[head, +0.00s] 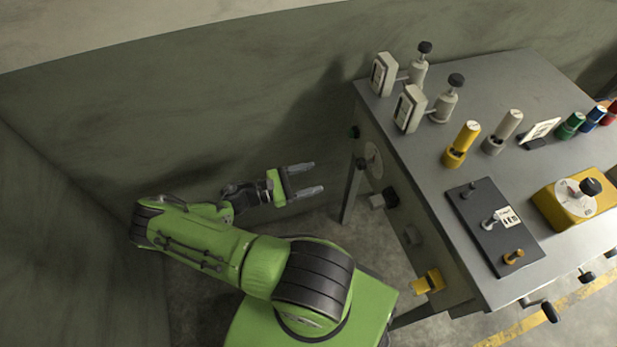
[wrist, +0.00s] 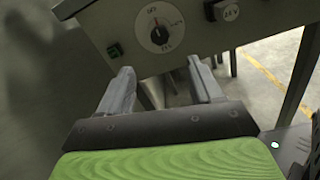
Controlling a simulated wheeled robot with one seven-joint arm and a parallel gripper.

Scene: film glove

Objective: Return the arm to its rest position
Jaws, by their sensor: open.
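My gripper (head: 306,179) is open and empty at the end of my green arm. In the head view it is held out in the air to the left of the grey workbench (head: 510,85), apart from it. In the wrist view the two fingers of my gripper (wrist: 160,90) are spread wide with nothing between them. Beyond the fingers is the bench's side panel, with a round dial (wrist: 160,33) and a small green button (wrist: 115,50).
The bench top carries a yellow cylinder (head: 461,145), a grey cylinder (head: 502,132), a dark plate with small levers (head: 490,240) and a yellow box with a knob (head: 572,205). Knobs and a yellow part (head: 428,281) stick out from its side. A green-grey wall (head: 200,110) stands behind my arm.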

